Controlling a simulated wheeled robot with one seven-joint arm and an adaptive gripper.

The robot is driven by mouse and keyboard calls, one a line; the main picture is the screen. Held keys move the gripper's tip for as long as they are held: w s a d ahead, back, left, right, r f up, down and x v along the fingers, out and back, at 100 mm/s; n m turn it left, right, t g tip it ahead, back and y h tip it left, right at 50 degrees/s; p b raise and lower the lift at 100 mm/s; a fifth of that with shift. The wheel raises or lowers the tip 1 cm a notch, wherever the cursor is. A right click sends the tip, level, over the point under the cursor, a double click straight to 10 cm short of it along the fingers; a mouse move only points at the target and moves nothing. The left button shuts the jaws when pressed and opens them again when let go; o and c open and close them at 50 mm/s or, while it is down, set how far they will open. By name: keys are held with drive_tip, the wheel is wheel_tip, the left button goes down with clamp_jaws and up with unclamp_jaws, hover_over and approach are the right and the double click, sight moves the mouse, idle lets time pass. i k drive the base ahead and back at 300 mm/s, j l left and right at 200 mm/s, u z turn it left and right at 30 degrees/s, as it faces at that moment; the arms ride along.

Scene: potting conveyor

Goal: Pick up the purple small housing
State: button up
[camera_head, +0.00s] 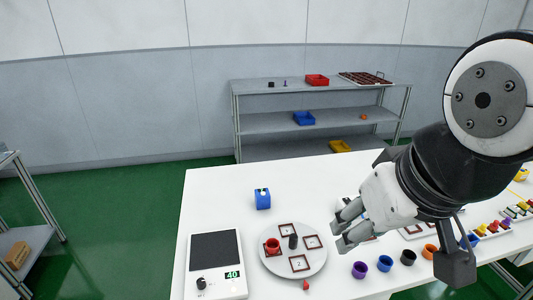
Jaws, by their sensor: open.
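The purple small housing (360,270) is a short round cup standing upright on the white table near its front edge. It is at the left end of a row of similar cups. My gripper (340,230) is open and seems empty, its two grey fingers pointing left. In the picture its fingertips are above and slightly left of the purple housing, apart from it. How high it is above the table is hard to tell.
Blue (385,263), black (408,257) and orange (430,251) cups stand right of the purple one. A round plate (278,273) carries a red cup (272,245) and a black part (293,241). A control panel (215,287) and blue box (263,201) are farther left.

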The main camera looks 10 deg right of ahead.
sight(360, 269)
drive_tip(key=z, duration=0.5)
drive_tip(key=l+z, duration=0.55)
drive_tip(key=l, duration=0.25)
drive_tip(key=i, duration=0.05)
